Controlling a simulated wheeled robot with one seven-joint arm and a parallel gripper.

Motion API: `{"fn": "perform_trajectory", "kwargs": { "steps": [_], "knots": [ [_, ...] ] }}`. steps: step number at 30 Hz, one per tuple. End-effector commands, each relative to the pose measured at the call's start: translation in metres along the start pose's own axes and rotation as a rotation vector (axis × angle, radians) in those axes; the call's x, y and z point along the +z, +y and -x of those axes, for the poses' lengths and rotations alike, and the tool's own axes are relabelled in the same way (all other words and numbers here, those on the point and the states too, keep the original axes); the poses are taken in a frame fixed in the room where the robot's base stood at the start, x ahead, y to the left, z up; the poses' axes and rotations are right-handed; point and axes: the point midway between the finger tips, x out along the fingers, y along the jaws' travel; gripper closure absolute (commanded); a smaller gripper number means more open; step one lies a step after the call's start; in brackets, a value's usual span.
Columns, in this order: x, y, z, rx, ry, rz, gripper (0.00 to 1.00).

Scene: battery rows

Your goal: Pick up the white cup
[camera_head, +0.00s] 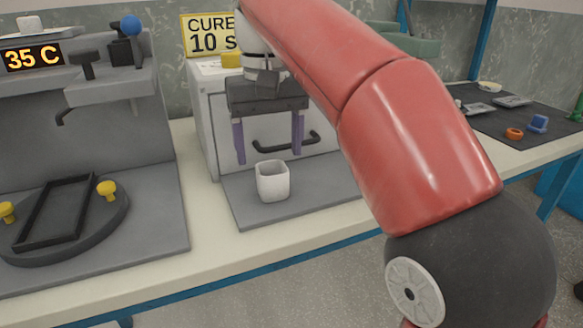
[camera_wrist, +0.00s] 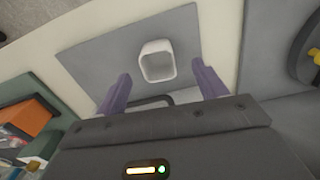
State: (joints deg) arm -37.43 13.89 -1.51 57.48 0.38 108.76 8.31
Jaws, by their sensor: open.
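The white cup (camera_head: 272,182) stands upright on a grey mat (camera_head: 310,208) in front of a white cabinet, and looks empty. In the wrist view the cup (camera_wrist: 157,62) shows from above, its open top toward the camera. My gripper (camera_head: 269,160) has two purple fingers, spread apart and pointing down. In the head view it hangs above and behind the cup. In the wrist view my gripper (camera_wrist: 160,82) has its fingertips on either side of the cup's near end, with gaps to both sides. It holds nothing.
The white cabinet (camera_head: 212,130) with a black handle (camera_head: 286,141) stands right behind the cup. A grey machine with a round plate and black frame (camera_head: 52,212) is at left. A dark mat (camera_head: 520,130) with small parts lies at right. Bare table shows in front.

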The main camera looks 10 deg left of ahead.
Motion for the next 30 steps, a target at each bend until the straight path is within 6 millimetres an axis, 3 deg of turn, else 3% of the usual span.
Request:
{"fn": "perform_trajectory", "kwargs": {
  "steps": [15,24,30],
  "knots": [
    [-0.007,0.006,-0.068,-0.001,0.001,0.000,0.29],
    [-0.008,0.006,-0.072,-0.001,0.003,-0.002,0.29],
    [-0.008,0.006,-0.072,-0.001,0.002,-0.002,0.54]
  ]
}}
